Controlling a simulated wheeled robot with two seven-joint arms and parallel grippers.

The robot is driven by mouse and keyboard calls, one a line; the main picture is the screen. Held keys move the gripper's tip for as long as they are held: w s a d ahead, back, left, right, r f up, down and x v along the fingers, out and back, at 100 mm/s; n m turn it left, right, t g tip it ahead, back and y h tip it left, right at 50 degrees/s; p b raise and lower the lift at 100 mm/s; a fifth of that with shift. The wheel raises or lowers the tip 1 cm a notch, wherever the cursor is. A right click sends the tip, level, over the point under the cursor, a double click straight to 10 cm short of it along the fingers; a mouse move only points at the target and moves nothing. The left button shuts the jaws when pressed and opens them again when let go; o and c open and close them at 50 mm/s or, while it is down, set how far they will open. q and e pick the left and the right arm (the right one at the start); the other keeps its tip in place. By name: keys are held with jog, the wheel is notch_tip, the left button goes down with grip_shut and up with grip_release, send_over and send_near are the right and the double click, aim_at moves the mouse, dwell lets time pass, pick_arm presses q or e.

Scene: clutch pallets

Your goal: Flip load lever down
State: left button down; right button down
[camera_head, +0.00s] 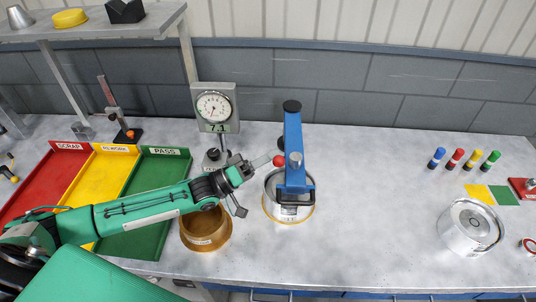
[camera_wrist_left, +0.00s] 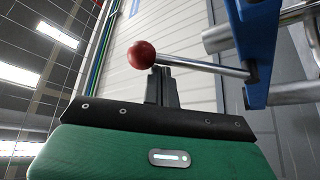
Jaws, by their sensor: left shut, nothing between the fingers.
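The load lever is a thin metal rod with a red ball knob (camera_head: 279,160), mounted on the blue press frame (camera_head: 293,140). In the left wrist view the knob (camera_wrist_left: 142,54) is at the left end of the rod (camera_wrist_left: 205,66), which runs right to the blue frame (camera_wrist_left: 255,40). A round metal part (camera_head: 271,208) sits under the press. My left gripper (camera_head: 262,160) is shut and empty, its tip just left of the knob. In the wrist view its fingers (camera_wrist_left: 162,84) show close by the knob; I cannot tell if they touch. My right gripper is not in view.
A dial gauge (camera_head: 214,108) stands left of the press, behind my left arm. A brass bowl (camera_head: 206,236) is below my wrist. Red, yellow and green (camera_head: 150,210) trays lie left. A metal cylinder (camera_head: 472,228) stands right. The bench between press and cylinder is clear.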

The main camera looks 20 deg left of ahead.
pick_arm(q)
jog(key=s+f+m+g+h+b, duration=0.1)
jog(key=m+b, duration=0.1)
jog(key=b, duration=0.1)
jog(key=s+f+m+g+h+b, duration=0.1)
jog(key=f+m+b, duration=0.1)
jog(key=m+b, duration=0.1)
jog(key=s+d+f+m+g+h+b, duration=0.1)
jog(key=m+h+b, duration=0.1)
jog(key=m+b, duration=0.1)
jog(key=shift+f+b, duration=0.15)
jog(key=shift+b, duration=0.3)
